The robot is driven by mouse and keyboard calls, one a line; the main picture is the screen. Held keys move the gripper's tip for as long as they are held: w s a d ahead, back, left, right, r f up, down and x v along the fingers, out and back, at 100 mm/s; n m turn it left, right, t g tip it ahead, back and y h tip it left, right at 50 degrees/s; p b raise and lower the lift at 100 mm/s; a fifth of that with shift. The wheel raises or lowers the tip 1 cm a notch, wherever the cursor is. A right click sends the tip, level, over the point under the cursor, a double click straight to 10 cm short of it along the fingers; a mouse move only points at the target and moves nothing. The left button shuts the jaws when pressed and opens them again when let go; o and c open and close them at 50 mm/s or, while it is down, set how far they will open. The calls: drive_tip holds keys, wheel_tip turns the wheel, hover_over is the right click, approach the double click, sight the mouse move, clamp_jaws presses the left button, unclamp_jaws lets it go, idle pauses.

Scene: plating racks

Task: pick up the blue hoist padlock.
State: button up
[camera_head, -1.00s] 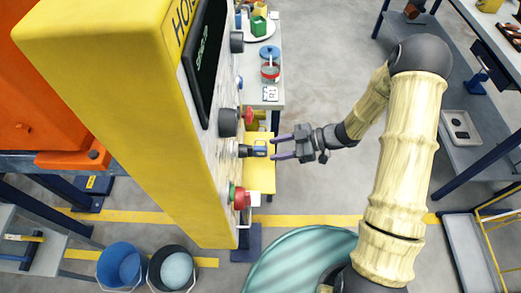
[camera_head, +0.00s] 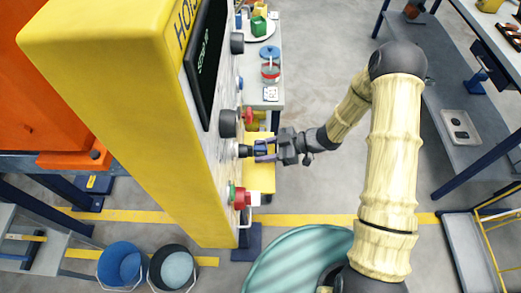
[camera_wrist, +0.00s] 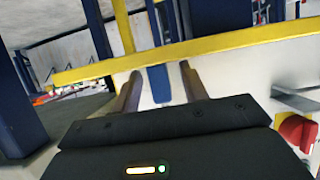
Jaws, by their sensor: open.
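The blue hoist padlock (camera_head: 259,149) hangs at a dark round fitting on the face of the yellow hoist cabinet in the head view. In the wrist view the padlock (camera_wrist: 159,84) shows as a blue block between the two fingers, against the pale panel. My gripper (camera_head: 262,149) is open, with its fingertips on either side of the padlock. It is not shut on it, and I cannot tell whether either finger touches it.
The yellow cabinet (camera_head: 110,110) carries a black screen (camera_head: 207,60), dark knobs and a red button (camera_head: 240,198). In the wrist view a red knob (camera_wrist: 298,130) is at the right. A yellow plate (camera_head: 260,178) lies below my gripper.

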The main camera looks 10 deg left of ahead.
clamp_jaws()
drive_tip(key=shift+r, duration=0.1)
wheel_tip(320, 180, up, 28)
drive_tip(key=p, duration=2.3)
drive_tip(key=shift+p, duration=0.35)
